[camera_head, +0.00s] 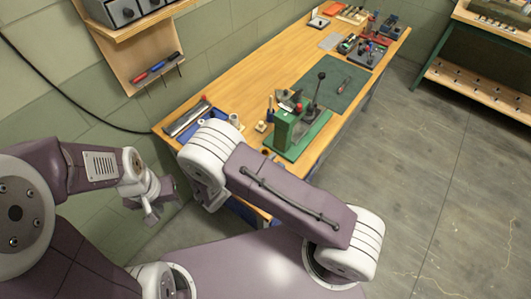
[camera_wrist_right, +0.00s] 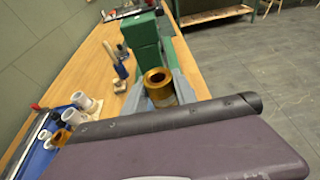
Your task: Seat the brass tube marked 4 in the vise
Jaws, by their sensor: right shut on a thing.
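A brass tube (camera_wrist_right: 158,76) is between the two grey fingers of my right gripper (camera_wrist_right: 159,92) in the right wrist view. Its open end shows, but no number can be read. The gripper is shut on it. Just beyond the tube stands a green fixture (camera_wrist_right: 145,38), apparently the vise. In the head view this green fixture (camera_head: 286,132) stands on the bench with a black-knobbed lever. There, my right arm hides most of the right gripper. My left gripper (camera_head: 151,212) hangs left of the bench, away from everything; its finger gap is unclear.
The wooden bench (camera_head: 240,88) has a dark green mat (camera_head: 338,92) behind the fixture. Several tools lie at its far end.

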